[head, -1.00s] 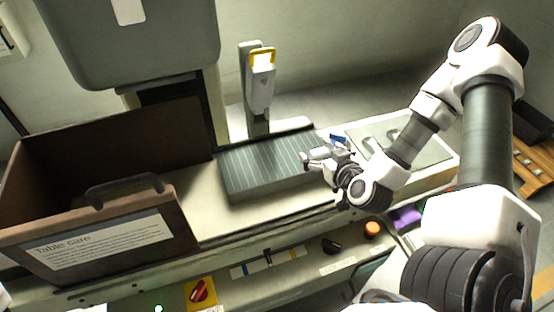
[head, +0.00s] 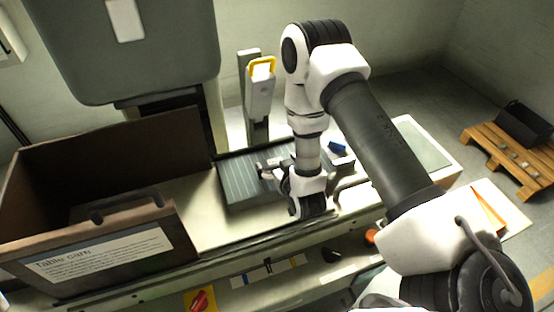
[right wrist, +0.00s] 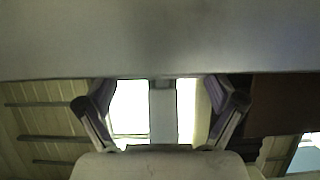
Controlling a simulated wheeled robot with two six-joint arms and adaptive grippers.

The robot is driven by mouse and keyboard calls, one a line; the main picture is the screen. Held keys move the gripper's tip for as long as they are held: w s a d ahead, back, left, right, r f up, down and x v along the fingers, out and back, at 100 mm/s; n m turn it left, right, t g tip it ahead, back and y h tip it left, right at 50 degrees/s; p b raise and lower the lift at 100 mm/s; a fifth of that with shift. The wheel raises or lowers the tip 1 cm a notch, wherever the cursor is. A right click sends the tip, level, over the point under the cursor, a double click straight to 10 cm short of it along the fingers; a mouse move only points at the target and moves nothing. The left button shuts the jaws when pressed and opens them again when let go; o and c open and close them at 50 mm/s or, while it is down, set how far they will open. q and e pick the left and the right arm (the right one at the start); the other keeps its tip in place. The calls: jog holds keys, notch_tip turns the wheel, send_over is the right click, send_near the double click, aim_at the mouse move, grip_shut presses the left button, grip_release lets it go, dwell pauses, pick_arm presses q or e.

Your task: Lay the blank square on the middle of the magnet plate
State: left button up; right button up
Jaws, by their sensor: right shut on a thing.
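The magnet plate (head: 238,184) is a dark grey slab with thin light stripes, lying on the machine table. My right gripper (head: 268,169) is over the right part of the plate, shut on the blank. The blank is a small grey piece at the fingertips, mostly covered by the fingers in the head view. I cannot tell whether it touches the plate or how it is turned. My left gripper is not in view.
A small blue item (head: 337,148) lies to the right. A wooden pallet (head: 510,160) is at far right.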

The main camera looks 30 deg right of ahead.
jog(key=shift+f, duration=0.1)
jog(key=o, duration=1.3)
jog(key=shift+a, duration=0.1)
